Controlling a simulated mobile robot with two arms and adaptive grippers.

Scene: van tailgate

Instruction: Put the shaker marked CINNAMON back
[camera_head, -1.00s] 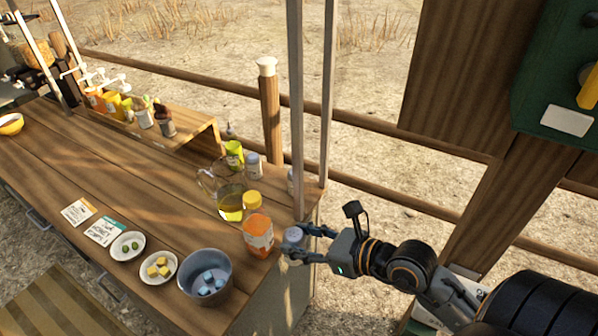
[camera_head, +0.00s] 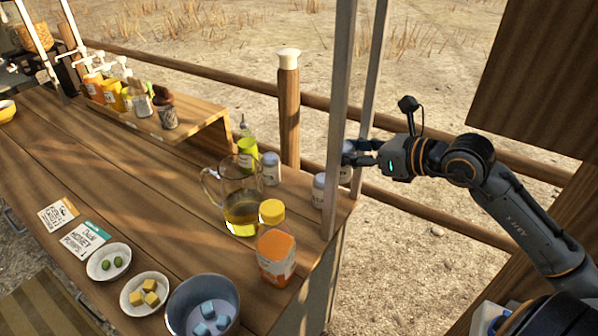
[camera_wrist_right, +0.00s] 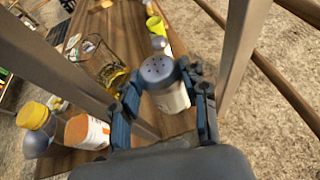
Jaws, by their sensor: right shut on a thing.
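My right gripper (camera_head: 350,155) is shut on a pale shaker (camera_head: 345,174), which a metal post partly hides in the head view. In the right wrist view, the shaker's grey holed lid (camera_wrist_right: 157,70) and white body sit between the two fingers of the gripper (camera_wrist_right: 165,100). Its label cannot be read. It is held upright or nearly so, by the posts at the counter's right end. Another grey-lidded shaker (camera_head: 319,190) stands on the counter just left of the post. A further one (camera_head: 271,168) stands beside a green container (camera_head: 247,153). My left gripper is not in view.
Two upright metal posts (camera_head: 340,120) rise close to the gripper. A glass jug (camera_head: 240,200) with yellow liquid and an orange-labelled bottle (camera_head: 276,250) stand nearby. A blue-grey bowl (camera_head: 203,305) is at the front. The middle of the wooden counter (camera_head: 130,180) is clear.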

